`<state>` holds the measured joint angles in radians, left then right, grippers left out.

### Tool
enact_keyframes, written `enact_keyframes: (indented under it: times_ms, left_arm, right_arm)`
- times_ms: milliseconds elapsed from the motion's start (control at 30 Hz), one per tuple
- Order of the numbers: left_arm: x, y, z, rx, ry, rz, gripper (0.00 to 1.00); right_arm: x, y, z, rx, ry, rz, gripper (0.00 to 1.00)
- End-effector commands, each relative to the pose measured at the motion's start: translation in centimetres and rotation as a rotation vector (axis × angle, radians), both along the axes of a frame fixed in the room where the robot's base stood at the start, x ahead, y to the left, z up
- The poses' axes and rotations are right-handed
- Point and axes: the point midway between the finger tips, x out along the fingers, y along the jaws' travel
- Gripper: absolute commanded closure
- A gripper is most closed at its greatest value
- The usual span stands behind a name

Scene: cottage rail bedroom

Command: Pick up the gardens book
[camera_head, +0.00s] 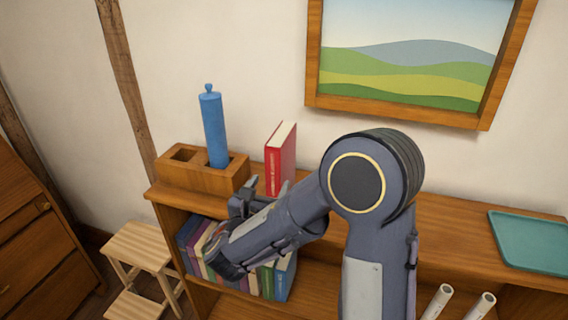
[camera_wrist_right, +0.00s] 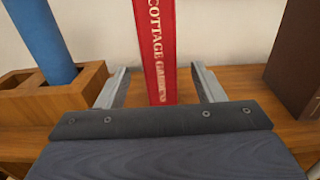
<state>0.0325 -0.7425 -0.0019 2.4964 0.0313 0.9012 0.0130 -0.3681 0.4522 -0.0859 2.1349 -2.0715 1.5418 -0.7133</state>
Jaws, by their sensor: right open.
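The gardens book (camera_head: 281,160) is red and stands upright on the top of the wooden shelf unit, pale page edges up. In the right wrist view the book's red spine (camera_wrist_right: 157,50) faces me, with "COTTAGE" and a partly blurred second word in white letters. My right gripper (camera_head: 257,187) is open and in front of the book. In the wrist view its two fingers (camera_wrist_right: 162,88) lie left and right of the spine, with a gap on each side. My left gripper is not in view.
A wooden holder (camera_head: 203,174) with a blue cylinder (camera_head: 214,130) stands left of the book. A dark brown block-like thing (camera_wrist_right: 300,60) stands to its right. Several books (camera_head: 281,277) fill the shelf below. A teal tray (camera_head: 530,240) lies at the far right.

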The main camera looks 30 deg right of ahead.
Motion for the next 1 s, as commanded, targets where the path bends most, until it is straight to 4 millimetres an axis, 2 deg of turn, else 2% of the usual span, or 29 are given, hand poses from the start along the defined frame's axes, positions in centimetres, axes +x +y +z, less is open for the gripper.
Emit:
enact_keyframes:
  times_ms: [400, 733, 1000]
  left_arm:
    - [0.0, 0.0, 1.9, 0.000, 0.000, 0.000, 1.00]
    - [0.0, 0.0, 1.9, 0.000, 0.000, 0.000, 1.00]
    - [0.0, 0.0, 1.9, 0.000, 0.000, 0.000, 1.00]
  right_arm:
    - [3.7, -4.3, 0.0, 0.002, 0.001, -0.003, 0.38]
    - [4.2, -4.9, -0.1, 0.002, 0.001, 0.000, 0.38]
    - [4.2, -4.8, -0.1, 0.002, 0.001, 0.000, 0.74]
